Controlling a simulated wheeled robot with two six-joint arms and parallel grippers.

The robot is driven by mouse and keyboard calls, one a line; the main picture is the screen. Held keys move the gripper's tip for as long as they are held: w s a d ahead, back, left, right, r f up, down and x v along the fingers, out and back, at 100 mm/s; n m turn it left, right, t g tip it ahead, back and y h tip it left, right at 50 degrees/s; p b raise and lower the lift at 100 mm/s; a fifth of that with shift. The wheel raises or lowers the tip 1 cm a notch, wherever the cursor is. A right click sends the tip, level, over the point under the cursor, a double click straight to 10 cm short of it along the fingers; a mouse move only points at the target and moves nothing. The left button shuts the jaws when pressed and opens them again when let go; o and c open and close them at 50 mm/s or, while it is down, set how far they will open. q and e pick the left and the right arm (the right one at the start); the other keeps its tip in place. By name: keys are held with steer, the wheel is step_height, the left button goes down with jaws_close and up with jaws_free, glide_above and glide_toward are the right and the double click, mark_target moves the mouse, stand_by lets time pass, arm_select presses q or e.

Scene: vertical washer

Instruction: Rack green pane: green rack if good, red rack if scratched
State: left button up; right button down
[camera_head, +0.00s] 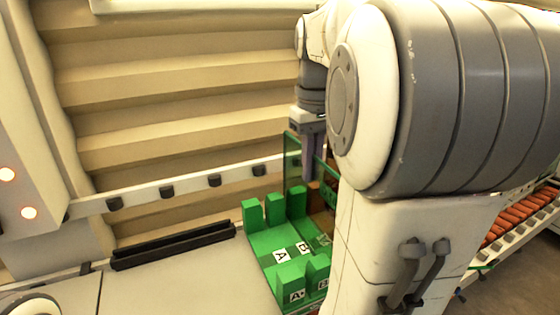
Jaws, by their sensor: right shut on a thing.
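A translucent green pane (292,164) stands upright, held in my right gripper (311,172), whose fingers point down and are shut on it. The pane is just above or behind the far right end of the green rack (266,245), which has upright green posts and white labels such as A and B. I cannot tell whether the pane's lower edge touches a slot. My right arm hides much of the pane and the right side of the rack. No scratch can be made out at this size. The red rack cannot be made out. My left gripper is not in view.
A white rail (190,188) with black rollers runs behind the green rack. A black slotted bar (174,246) lies on the pale worktop (180,286) to the left. The worktop between is clear. A roller conveyor with orange rollers (517,217) is at the right.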

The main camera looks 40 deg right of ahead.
steer(key=shift+f+b, duration=0.5)
steer(key=shift+f, duration=0.2)
stand_by(0.7)
steer(key=c, duration=0.9)
jaws_free()
step_height(320, 180, up, 10)
steer(key=shift+r, duration=0.25)
